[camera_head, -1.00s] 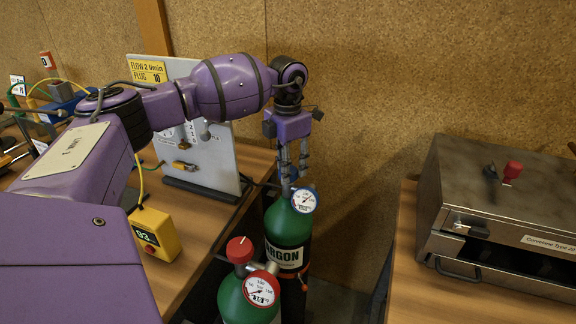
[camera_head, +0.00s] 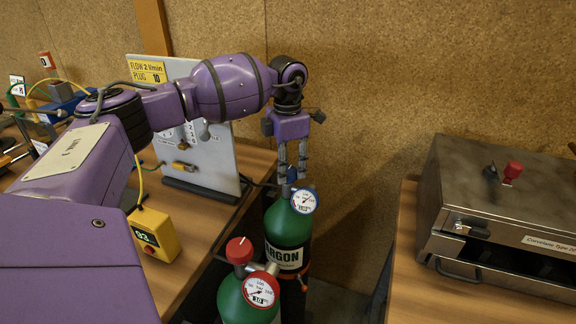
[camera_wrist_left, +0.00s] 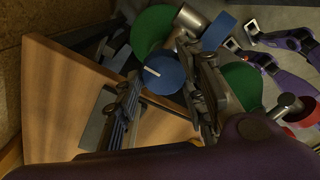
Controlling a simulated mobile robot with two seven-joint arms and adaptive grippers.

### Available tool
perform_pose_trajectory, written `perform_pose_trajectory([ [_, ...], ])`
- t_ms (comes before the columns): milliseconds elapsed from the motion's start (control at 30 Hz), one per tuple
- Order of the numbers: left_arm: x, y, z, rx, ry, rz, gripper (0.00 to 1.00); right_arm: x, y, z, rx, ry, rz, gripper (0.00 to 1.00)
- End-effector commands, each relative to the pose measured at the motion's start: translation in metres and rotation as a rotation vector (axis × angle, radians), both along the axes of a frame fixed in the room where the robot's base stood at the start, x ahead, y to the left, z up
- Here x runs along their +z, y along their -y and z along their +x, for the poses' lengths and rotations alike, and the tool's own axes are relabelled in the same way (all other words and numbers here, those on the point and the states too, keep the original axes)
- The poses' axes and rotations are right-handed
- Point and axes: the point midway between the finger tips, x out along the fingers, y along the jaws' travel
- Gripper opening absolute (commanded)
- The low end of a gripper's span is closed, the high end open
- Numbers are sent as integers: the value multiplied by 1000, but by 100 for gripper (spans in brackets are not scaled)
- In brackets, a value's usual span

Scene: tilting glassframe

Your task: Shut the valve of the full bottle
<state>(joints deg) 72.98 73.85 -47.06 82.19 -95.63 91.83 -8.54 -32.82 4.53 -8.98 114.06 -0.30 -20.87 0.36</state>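Two green gas bottles stand between the benches. The far bottle (camera_head: 287,226), labelled ARGON, has a blue-rimmed gauge (camera_head: 303,201) and a blue valve knob, seen from above with a white mark in the left wrist view (camera_wrist_left: 167,73). The near bottle (camera_head: 236,300) has a red knob (camera_head: 239,250) and a red-rimmed gauge (camera_head: 262,292). The gauge needles point different ways; their figures are too small to read surely. My left gripper (camera_head: 292,170) points down at the blue knob. Its fingers are apart, one either side of the knob, with a gap visible.
A left wooden bench (camera_head: 205,222) carries an upright panel (camera_head: 213,160) and a yellow meter box (camera_head: 154,235). A metal oven-like box (camera_head: 470,185) stands on the right bench (camera_head: 420,290). The corkboard wall is close behind the bottles.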

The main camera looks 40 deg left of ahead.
Motion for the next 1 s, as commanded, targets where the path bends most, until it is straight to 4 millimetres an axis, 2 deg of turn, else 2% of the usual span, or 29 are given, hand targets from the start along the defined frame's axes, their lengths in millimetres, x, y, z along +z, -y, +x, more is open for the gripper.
perform_pose_trajectory([
  [100, 3, -4, 1, 6, 5, 5, 49, 0, 0, 0, 0, -1, 0, 0],
  [467, 7, -1, 1, 2, 3, 1, 49, 1, 0, 0, 0, 0, 0, 0],
  [567, 20, -1, 1, 2, 6, 1, 49, 1, 0, 0, 0, 0, 0, 0],
  [800, 71, -2, 1, 4, 8, 1, 49, 0, 0, 0, -1, 0, 1, 0],
  [1000, 106, -3, 1, 5, 6, 1, 49, 0, 0, 0, -1, 0, 1, 0],
])
